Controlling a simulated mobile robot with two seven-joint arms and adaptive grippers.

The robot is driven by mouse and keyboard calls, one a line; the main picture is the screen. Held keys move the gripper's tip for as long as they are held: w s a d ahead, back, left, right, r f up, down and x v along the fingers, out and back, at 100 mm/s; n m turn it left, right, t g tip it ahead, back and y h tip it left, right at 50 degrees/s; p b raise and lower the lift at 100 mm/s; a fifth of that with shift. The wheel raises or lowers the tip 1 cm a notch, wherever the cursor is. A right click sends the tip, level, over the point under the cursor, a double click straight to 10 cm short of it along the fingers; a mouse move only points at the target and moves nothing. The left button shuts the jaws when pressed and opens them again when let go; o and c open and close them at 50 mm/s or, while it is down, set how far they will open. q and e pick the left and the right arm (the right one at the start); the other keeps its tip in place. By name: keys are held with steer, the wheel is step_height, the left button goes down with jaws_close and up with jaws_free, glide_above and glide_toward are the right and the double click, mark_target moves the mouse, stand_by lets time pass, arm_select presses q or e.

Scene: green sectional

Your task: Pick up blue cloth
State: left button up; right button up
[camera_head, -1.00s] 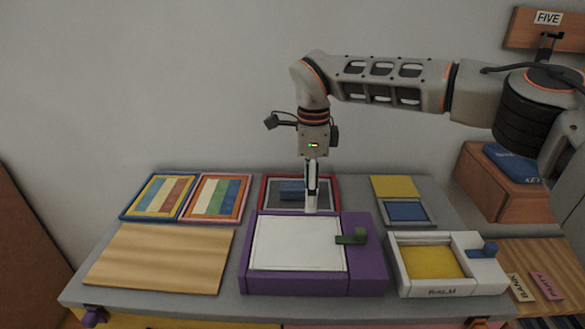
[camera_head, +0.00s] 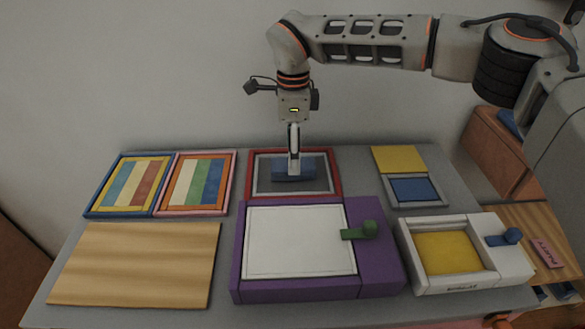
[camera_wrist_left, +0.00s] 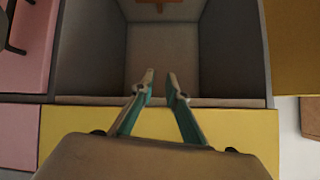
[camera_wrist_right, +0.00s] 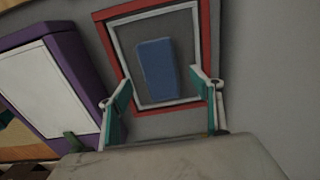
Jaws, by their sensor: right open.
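The blue cloth (camera_head: 282,175) looks like a flat folded block. It lies inside the red-framed tray (camera_head: 336,180) at the back middle of the grey table. In the right wrist view the cloth (camera_wrist_right: 156,68) lies a little beyond my fingertips. My right gripper (camera_head: 294,172) points down over the cloth and hides part of it. In the right wrist view the right gripper (camera_wrist_right: 160,82) is open and empty, its fingers spread wider than the cloth. My left gripper (camera_wrist_left: 160,77) shows only in its wrist view, partly open and empty in front of an open compartment.
A purple box (camera_head: 375,275) with a white panel stands in front of the tray. Two striped framed panels (camera_head: 128,187) and a wooden board (camera_head: 135,265) lie left. A white box (camera_head: 480,277) and a grey-framed blue panel (camera_head: 413,189) are right. A wall is behind.

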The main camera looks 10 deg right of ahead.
step_height(320, 180, down, 3)
steer(key=shift+f, duration=0.4)
steer(key=shift+r, duration=0.2)
steer(key=c, duration=1.1)
arm_select(q)
steer(key=shift+w+d+r, duration=0.1)
steer(key=shift+w+r, duration=0.05)
steer(key=shift+w, duration=0.2)
arm_select(e)
steer(key=shift+c, duration=0.2)
